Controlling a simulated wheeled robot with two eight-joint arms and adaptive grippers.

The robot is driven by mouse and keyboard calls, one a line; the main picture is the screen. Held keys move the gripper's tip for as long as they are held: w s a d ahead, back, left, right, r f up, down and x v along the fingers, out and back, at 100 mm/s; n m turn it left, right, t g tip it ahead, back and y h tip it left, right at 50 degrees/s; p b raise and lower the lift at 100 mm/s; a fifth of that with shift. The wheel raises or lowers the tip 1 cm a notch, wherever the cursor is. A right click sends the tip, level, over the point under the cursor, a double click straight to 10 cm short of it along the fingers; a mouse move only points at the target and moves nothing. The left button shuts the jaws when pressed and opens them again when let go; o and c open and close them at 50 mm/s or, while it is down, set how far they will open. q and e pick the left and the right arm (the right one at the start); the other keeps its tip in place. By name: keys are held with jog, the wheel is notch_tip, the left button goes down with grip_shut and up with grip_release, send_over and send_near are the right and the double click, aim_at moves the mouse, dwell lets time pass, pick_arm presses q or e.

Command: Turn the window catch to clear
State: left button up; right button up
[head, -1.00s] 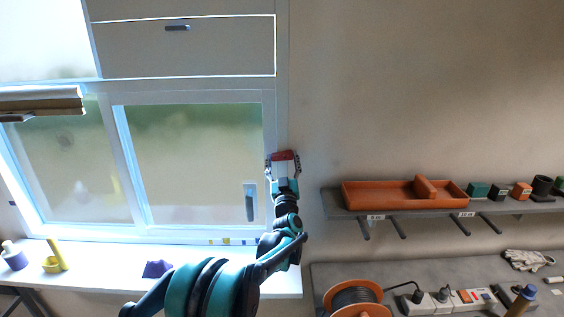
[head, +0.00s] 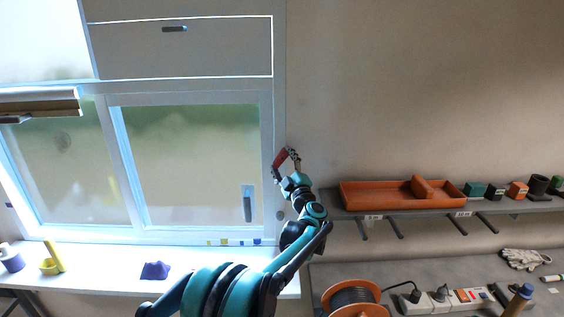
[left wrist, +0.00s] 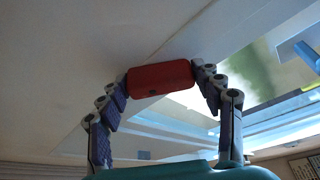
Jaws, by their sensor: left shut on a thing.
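The red window catch (head: 281,157) is at the right side of the window frame (head: 267,150), in the upper middle of the head view. It sits tilted, steeply slanted rather than level. My left gripper (head: 287,158) is shut on it, coming from below and to the right. In the left wrist view the catch (left wrist: 160,78) is a red block held between the fingertips of both fingers. Its mounting behind the block is hidden. My right gripper is not in view.
To the right, a grey shelf (head: 390,212) carries an orange tray (head: 360,196). A cable reel (head: 355,297) stands below it.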

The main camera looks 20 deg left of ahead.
pick_arm(q)
jog(key=shift+n, duration=0.7)
jog(key=o, duration=1.2)
jog(key=shift+c, duration=0.2)
jog(key=shift+d, duration=0.1)
jog(key=v, duration=1.2)
jog(key=shift+r, duration=0.2)
